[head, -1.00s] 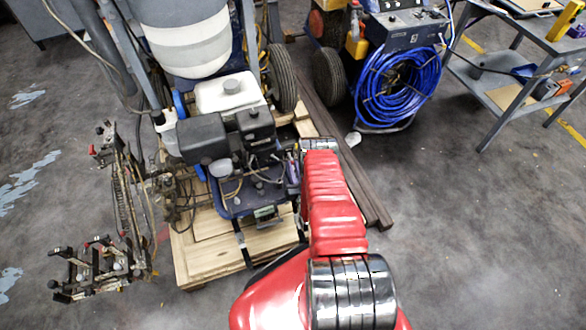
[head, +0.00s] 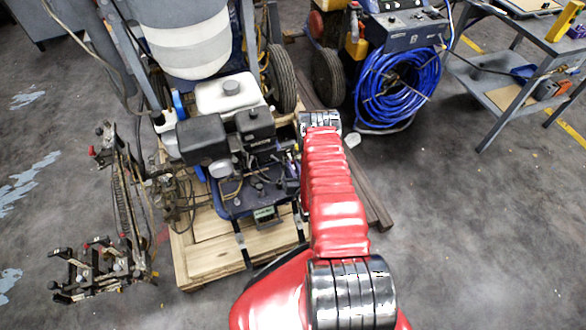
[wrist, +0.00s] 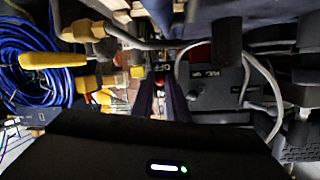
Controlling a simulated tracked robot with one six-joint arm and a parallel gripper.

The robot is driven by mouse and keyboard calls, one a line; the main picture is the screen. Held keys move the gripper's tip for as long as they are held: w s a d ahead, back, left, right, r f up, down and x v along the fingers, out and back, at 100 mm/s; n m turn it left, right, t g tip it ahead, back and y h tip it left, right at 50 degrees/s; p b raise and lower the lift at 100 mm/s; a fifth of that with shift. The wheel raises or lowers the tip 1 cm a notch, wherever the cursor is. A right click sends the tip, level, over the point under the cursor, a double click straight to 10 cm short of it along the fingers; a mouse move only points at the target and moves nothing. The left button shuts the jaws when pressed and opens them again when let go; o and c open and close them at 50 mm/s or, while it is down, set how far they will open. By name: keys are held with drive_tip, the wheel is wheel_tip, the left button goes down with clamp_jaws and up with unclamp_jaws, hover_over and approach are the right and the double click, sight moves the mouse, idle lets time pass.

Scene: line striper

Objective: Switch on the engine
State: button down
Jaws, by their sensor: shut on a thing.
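The engine (head: 235,140), with a white tank and black housings, sits on the line striper in the head view. My red arm reaches to its right side, and my gripper is hidden there behind the arm's end. In the wrist view my gripper (wrist: 161,76) shows as two narrow dark fingers close together beside a dark engine control box (wrist: 213,85) with small white lettering. The fingers are shut on a small part at the engine, which is too dark to make out. A red spot (wrist: 199,53) shows by the box; whether it is the switch I cannot tell.
The striper stands on a wooden pallet (head: 210,245). A coil of blue hose (head: 395,90) on a wheeled unit stands behind to the right. A metal workbench (head: 500,95) is at the far right. Dark beams (head: 370,195) lie by the pallet. Floor at the right is clear.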

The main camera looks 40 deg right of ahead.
drive_tip(key=r+g, duration=0.1)
drive_tip(key=r+g+y, duration=0.1)
drive_tip(key=g, duration=0.1)
drive_tip(key=shift+w+r, duration=0.15)
drive_tip(key=shift+w, duration=0.05)
drive_tip(key=shift+w+d+r+g+y, duration=0.15)
drive_tip(key=shift+r+g, duration=0.15)
drive_tip(key=shift+g, duration=0.35)
drive_tip(key=shift+w+a+r+g+y, duration=0.15)
drive_tip(key=shift+r+g+y, duration=0.1)
drive_tip(key=shift+g, duration=0.35)
drive_tip(key=shift+w+d+r+g+y, duration=0.15)
drive_tip(key=shift+r+g, duration=0.15)
drive_tip(key=shift+g, duration=0.35)
drive_tip(key=c, duration=1.7)
unclamp_jaws()
drive_tip(key=shift+c, duration=0.2)
drive_tip(key=shift+s+r, duration=0.1)
drive_tip(key=v, duration=1.3)
drive_tip(key=shift+r, duration=0.25)
drive_tip(key=shift+s, duration=0.1)
